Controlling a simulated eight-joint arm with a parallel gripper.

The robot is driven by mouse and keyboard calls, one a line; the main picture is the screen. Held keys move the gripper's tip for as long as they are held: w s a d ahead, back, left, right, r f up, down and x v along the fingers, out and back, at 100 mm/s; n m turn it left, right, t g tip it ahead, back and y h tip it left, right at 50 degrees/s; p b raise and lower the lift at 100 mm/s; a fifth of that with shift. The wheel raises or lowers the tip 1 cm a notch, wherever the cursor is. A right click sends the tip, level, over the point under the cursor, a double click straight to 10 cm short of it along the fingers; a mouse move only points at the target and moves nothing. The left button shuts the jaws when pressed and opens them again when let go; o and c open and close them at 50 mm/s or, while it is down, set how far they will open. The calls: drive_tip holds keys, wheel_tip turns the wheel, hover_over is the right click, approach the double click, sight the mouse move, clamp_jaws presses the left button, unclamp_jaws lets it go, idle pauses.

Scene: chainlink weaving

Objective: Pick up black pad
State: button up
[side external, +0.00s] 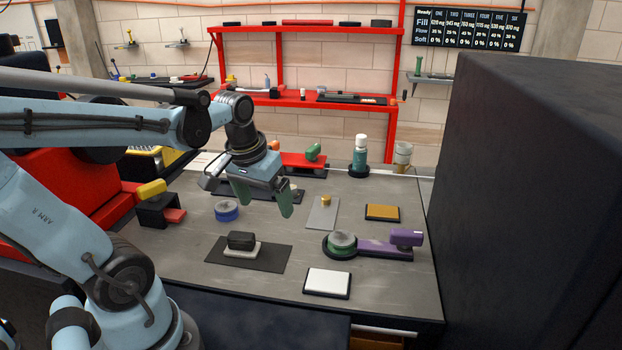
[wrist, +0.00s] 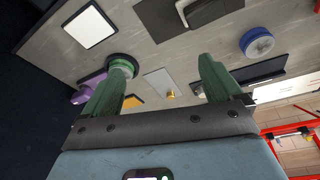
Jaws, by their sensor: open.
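In the side view a rounded black pad (side external: 241,240) sits on a pale base (side external: 242,250), which rests on a dark flat mat (side external: 272,257) on the grey table. Which of these dark pieces the task's name means, I cannot tell for sure. In the wrist view the pad (wrist: 207,10) and the mat (wrist: 155,22) are cut off by the top edge. My gripper (side external: 264,200) has green fingers, spread open and empty. It hangs above the table, behind and a little right of the pad, apart from it. The wrist view shows both fingers (wrist: 163,62) with nothing between them.
A blue ring (side external: 227,211), a grey plate with a gold knob (side external: 323,214), an orange pad (side external: 382,212), a white pad (side external: 327,282) and a purple-handled tool (side external: 385,247) lie around. A large dark box (side external: 530,200) stands at the right. Bare table separates them.

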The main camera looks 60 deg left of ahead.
sight(240, 234)
drive_tip(key=s+a+n+g+h, duration=0.1)
drive_tip(key=s+a+n+g, duration=0.25)
drive_tip(key=a, duration=0.35)
drive_tip(key=shift+n+t, duration=0.25)
drive_tip(key=shift+t, duration=0.1)
drive_tip(key=shift+d+f, duration=0.15)
drive_tip(key=shift+f, duration=2.9)
drive_tip(key=shift+d+f, duration=0.15)
drive_tip(key=shift+f, duration=2.85)
drive_tip(key=shift+c, duration=0.4)
drive_tip(key=c, duration=1)
